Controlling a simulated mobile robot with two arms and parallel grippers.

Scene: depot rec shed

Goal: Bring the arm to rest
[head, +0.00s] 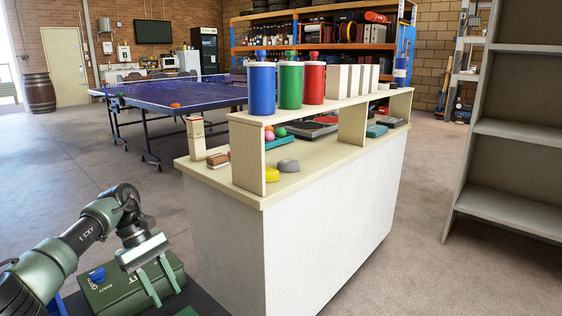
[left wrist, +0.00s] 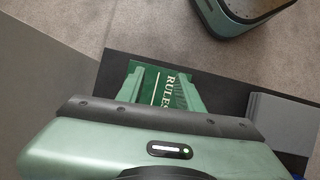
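My left arm (head: 75,245) reaches in from the lower left of the head view. Its gripper (head: 157,282) points down with its two fingers apart, in front of a green box-like thing with a blue knob (head: 97,274). In the left wrist view the two green fingers (left wrist: 160,90) stand apart. A green item lettered "RULES" (left wrist: 168,90) shows between them; it looks to lie below on a dark surface (left wrist: 225,95), and I see no clear grip on it. My right gripper is not in view.
A cream counter (head: 290,240) stands close to the right of my left gripper, with blue, green and red canisters (head: 262,88) on its upper shelf. A grey shelf unit (head: 510,130) stands at right. A table-tennis table (head: 190,95) is behind. Open floor (head: 60,150) lies at left.

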